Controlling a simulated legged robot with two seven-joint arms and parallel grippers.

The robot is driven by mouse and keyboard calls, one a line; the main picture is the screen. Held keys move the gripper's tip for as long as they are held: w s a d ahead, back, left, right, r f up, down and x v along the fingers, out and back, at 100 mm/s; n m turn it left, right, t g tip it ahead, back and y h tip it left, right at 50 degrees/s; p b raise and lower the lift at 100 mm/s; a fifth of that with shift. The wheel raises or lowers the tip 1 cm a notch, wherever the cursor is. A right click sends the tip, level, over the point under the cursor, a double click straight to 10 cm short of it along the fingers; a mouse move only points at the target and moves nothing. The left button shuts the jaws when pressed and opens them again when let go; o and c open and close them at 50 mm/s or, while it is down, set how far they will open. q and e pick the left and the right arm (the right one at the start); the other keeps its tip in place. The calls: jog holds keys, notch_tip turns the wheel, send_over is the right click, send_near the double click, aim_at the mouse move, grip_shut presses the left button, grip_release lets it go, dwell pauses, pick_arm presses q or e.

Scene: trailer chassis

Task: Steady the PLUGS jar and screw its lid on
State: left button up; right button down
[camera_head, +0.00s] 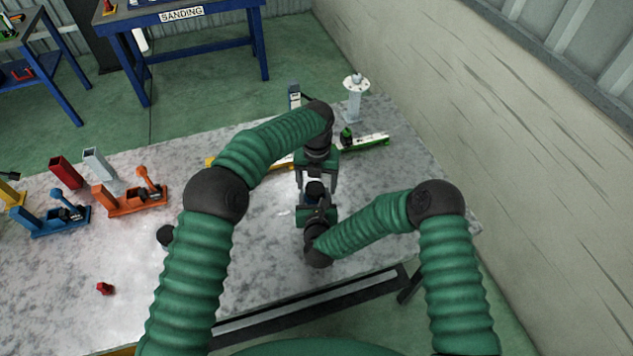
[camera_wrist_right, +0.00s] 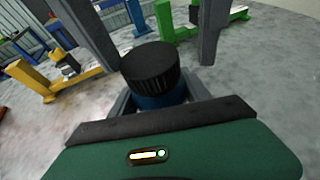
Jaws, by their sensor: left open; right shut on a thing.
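The jar (camera_wrist_right: 160,101) stands upright on the table; in the right wrist view a blue band of its body shows, and its label is not readable. A black ribbed lid (camera_wrist_right: 150,64) sits on top of it; whether it is threaded tight I cannot tell. The lid also shows in the head view (camera_head: 315,188). My right gripper (camera_head: 316,207) is shut on the jar body from the near side; its fingers flank the jar in the right wrist view (camera_wrist_right: 160,108). My left gripper (camera_head: 317,181) is open, its grey fingers on either side of the lid, apart from it.
Orange (camera_head: 137,200) and blue (camera_head: 60,220) stands are at the left, with a red block (camera_head: 105,288) nearer. A dark-topped item (camera_head: 165,235) is partly behind my left arm. A wall (camera_head: 520,150) bounds the right.

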jog(key=shift+d, duration=0.1)
pick_arm(q)
notch_tip(320, 180, up, 12)
dwell(0.4)
pick_arm(e)
jog(key=shift+c, duration=2.1)
grip_release()
pick_arm(q)
jog(key=shift+w, duration=0.1)
notch_tip(320, 180, down, 2)
jog(key=shift+f+b, duration=0.1)
jog(key=shift+b, duration=0.95)
pick_arm(e)
jog(key=a+v, duration=0.1)
jog(key=v, duration=1.5)
jog(key=shift+s+d, duration=0.35)
jog(key=shift+d, duration=0.1)
